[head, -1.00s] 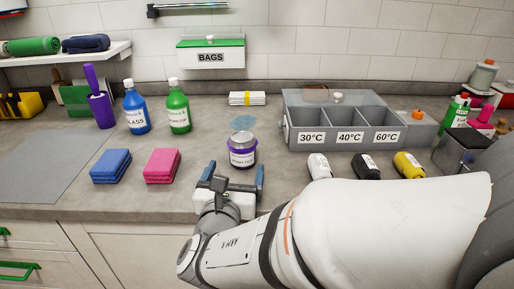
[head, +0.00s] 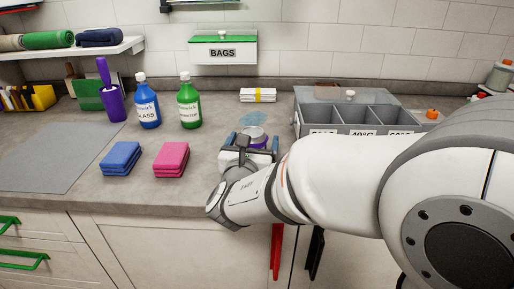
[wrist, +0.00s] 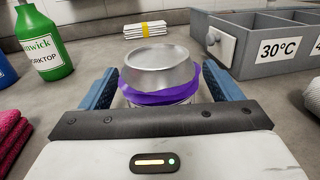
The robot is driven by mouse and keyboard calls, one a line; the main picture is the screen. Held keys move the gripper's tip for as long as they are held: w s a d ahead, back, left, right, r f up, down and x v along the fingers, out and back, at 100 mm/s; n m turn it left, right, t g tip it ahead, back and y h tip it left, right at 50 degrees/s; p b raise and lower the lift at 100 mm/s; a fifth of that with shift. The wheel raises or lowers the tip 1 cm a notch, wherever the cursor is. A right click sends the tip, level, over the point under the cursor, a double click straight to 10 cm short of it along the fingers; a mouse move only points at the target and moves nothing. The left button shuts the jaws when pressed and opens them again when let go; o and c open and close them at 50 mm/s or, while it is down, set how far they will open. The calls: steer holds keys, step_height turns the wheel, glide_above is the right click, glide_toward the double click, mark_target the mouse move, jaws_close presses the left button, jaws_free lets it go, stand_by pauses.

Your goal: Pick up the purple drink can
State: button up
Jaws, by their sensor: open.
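The purple drink can (head: 257,137) stands upright on the counter, with a silver top and a purple wrap. In the wrist view the can (wrist: 160,72) is straight ahead, between the two blue fingers of my gripper (wrist: 158,92). My gripper (head: 248,150) is open, with one finger on each side of the can and gaps showing beside it. The can's lower part is hidden behind the gripper body in both views.
A grey sorter box (head: 345,128) stands to the right, partly hidden by my arm. Blue (head: 121,158) and pink (head: 171,158) cloth stacks lie to the left. Blue (head: 147,108) and green (head: 188,108) bottles stand behind them. White folded cloths (head: 258,95) lie behind the can.

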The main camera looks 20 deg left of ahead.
steer(key=shift+c, duration=0.5)
steer(key=c, duration=1)
steer(key=shift+o, duration=0.2)
